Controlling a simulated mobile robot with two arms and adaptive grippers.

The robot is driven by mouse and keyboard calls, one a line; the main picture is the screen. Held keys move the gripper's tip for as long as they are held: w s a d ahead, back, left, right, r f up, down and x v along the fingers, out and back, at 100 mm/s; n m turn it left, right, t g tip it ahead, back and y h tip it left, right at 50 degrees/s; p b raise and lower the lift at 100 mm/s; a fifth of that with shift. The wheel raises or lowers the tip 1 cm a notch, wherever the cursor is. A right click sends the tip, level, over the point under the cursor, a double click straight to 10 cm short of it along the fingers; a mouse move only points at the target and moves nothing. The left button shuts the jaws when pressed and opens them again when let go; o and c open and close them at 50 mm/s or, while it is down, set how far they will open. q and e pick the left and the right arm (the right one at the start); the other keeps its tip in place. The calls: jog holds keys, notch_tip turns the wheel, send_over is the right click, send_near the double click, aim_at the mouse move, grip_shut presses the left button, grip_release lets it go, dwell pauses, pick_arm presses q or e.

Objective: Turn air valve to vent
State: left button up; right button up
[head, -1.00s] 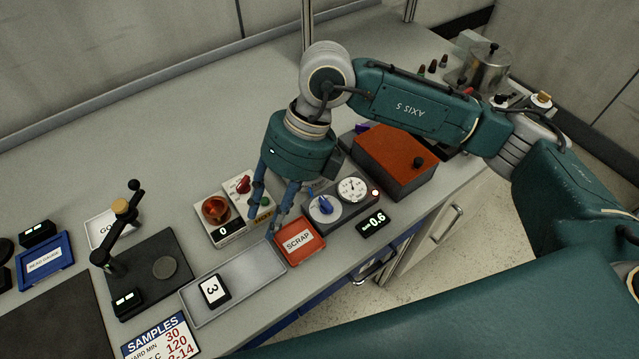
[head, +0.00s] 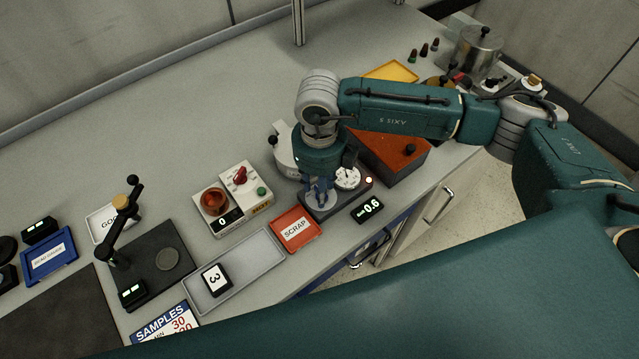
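The valve unit is a grey box (head: 337,206) near the table's front edge, with a white dial gauge (head: 347,178) and a small lit lamp on top. Its blue knob is mostly hidden under my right gripper. My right gripper (head: 320,192) points down over the knob from above, its blue fingers at or around it. I cannot tell whether the fingers touch or clasp the knob. A black display (head: 369,210) in front of the box reads 0.6. My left gripper is not in view.
A red SCRAP tray (head: 297,229) lies just left of the valve box. A panel with a red knob (head: 239,176) stands further left. An orange-topped box (head: 396,150) is close on the right. A grey tray (head: 247,262) holds a block marked 3.

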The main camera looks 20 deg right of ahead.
jog(key=shift+f, duration=0.3)
grip_shut()
jog(key=shift+b, duration=0.5)
jog(key=n+b, duration=0.7)
jog(key=b, duration=0.3)
jog(key=shift+d+f+n+b, duration=0.1)
jog(key=shift+f+n+b, duration=0.05)
jog(key=shift+n+b, duration=0.2)
jog(key=shift+s+r+n+b, duration=0.1)
jog(key=shift+r+n+b, duration=0.1)
jog(key=shift+n+b, duration=0.6)
